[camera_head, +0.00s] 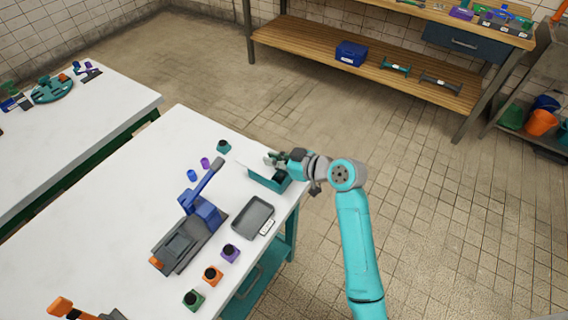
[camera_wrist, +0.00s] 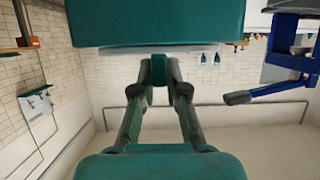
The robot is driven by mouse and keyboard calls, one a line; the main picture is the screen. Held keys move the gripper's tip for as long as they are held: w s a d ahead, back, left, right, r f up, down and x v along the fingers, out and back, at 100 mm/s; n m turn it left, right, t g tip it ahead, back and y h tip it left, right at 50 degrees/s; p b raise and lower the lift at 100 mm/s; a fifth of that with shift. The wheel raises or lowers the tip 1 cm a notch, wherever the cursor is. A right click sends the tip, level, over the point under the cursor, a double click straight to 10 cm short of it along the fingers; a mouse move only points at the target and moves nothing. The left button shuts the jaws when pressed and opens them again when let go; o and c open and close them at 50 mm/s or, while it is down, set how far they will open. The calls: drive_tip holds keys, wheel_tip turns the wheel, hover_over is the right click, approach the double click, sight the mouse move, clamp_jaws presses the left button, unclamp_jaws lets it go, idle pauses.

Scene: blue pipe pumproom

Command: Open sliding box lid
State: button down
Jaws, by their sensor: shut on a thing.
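A teal box (camera_head: 268,180) stands near the right edge of the white table in the head view. My gripper (camera_head: 272,159) is over its top. In the wrist view the teal box (camera_wrist: 155,22) fills the upper part, with a thin pale lid edge (camera_wrist: 120,49) along it. My gripper (camera_wrist: 159,80) is shut on a small teal knob (camera_wrist: 159,64) at the lid. The fingers hide much of the lid in the head view, so I cannot tell how far it is open.
A grey tray (camera_head: 253,217) lies beside the box, and a blue-handled press (camera_head: 201,213) stands to its left. Open floor lies to the right.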

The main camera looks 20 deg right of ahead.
sight(259, 157)
drive_tip(key=w+a, duration=0.1)
drive_tip(key=w, duration=0.1)
drive_tip(key=w+a, duration=0.2)
drive_tip(key=shift+w+a, duration=0.1)
drive_tip(key=shift+w, duration=0.2)
drive_tip(key=c, duration=1.2)
unclamp_jaws()
drive_tip(key=shift+o, duration=0.2)
drive_tip(key=shift+s, duration=0.15)
drive_tip(key=v, duration=1.2)
drive_tip(key=shift+f, duration=0.1)
